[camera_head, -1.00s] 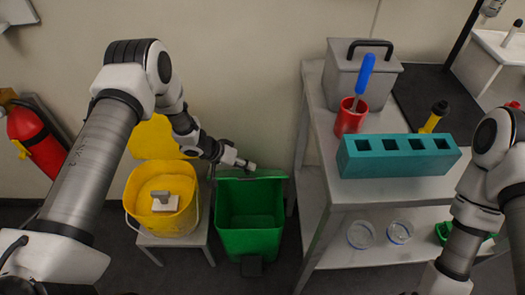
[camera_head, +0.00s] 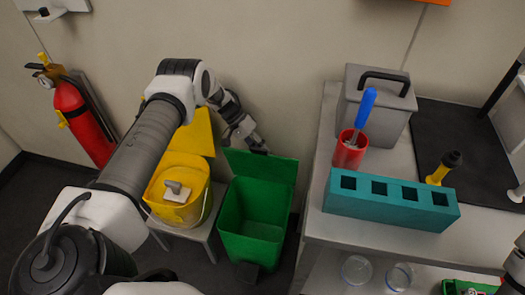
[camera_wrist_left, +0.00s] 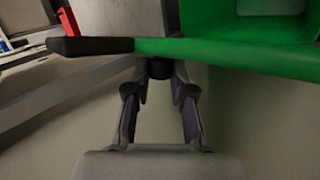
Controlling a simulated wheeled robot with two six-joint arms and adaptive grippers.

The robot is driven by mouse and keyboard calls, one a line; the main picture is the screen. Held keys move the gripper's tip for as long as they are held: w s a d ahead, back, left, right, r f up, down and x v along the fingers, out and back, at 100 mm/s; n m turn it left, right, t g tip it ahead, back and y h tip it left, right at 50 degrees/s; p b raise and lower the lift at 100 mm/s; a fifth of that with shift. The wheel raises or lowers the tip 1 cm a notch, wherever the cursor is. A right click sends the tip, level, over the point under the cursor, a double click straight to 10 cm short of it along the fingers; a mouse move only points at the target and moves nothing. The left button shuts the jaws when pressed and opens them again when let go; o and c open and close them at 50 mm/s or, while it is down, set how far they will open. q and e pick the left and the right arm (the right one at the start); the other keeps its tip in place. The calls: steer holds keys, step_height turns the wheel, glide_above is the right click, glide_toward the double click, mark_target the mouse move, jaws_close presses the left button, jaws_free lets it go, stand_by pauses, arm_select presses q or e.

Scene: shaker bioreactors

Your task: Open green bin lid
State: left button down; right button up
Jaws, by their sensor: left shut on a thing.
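The green bin (camera_head: 252,238) stands on the floor in the head view, with its inside showing. Its green lid (camera_head: 265,167) stands raised and tilted at the back of the opening, towards the wall. My left gripper (camera_head: 258,148) is at the lid's top edge. In the left wrist view the lid's edge (camera_wrist_left: 230,55) crosses just beyond my left gripper (camera_wrist_left: 160,92), whose fingers close on a small dark part (camera_wrist_left: 159,68) at the lid. My right gripper is out of view.
A yellow bin (camera_head: 163,205) with an open lid sits on a small stand to the left. A table (camera_head: 318,235) stands close on the right, holding a teal rack (camera_head: 390,203), red cup (camera_head: 350,150) and grey box (camera_head: 377,115). A fire extinguisher (camera_head: 82,120) is at far left.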

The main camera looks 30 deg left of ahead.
arm_select(q)
steer(key=shift+d+f, duration=0.1)
steer(key=c, duration=1)
jaws_free()
step_height(320, 180, up, 10)
